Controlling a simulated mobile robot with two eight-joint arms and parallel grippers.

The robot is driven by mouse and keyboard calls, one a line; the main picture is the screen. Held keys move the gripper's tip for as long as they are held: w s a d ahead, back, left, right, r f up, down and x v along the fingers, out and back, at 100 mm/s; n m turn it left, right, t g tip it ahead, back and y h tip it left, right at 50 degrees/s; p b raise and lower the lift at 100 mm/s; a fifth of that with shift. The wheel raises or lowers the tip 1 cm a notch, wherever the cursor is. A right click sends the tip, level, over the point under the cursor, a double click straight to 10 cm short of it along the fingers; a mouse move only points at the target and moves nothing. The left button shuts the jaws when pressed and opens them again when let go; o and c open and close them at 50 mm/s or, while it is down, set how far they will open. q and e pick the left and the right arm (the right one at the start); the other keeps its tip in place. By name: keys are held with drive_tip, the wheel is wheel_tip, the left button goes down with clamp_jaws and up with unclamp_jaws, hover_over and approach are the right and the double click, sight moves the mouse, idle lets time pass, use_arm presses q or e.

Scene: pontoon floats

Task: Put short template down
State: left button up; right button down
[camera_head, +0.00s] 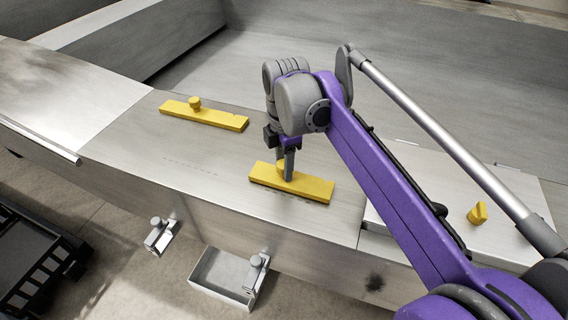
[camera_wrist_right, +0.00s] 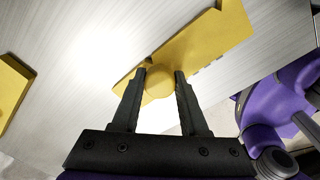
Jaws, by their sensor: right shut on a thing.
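The short template (camera_head: 312,190) is a yellow bar with a round knob, level at the near part of the metal deck. It also shows in the right wrist view (camera_wrist_right: 205,45), with its knob between the two dark fingers. My right gripper (camera_head: 286,168) points down and is shut on that knob. The bar lies on the deck or very close to it; I cannot tell if there is a small gap. A second yellow template (camera_head: 220,120) with a knob lies farther back to the left; part of a yellow piece (camera_wrist_right: 12,88) shows at the left of the wrist view. My left gripper is not in view.
A small yellow piece (camera_head: 478,213) stands on the raised panel at the right. An open metal tray (camera_head: 222,278) and a small bracket (camera_head: 160,236) hang on the deck's front side. A black crate (camera_head: 35,265) is at the lower left. Bare deck lies between the two templates.

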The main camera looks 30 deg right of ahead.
drive_tip(key=shift+f, duration=0.15)
drive_tip(key=shift+c, duration=2.2)
unclamp_jaws()
wheel_tip(320, 180, up, 12)
drive_tip(key=p, duration=0.1)
drive_tip(key=shift+s+r, duration=0.2)
drive_tip(key=shift+s, duration=0.05)
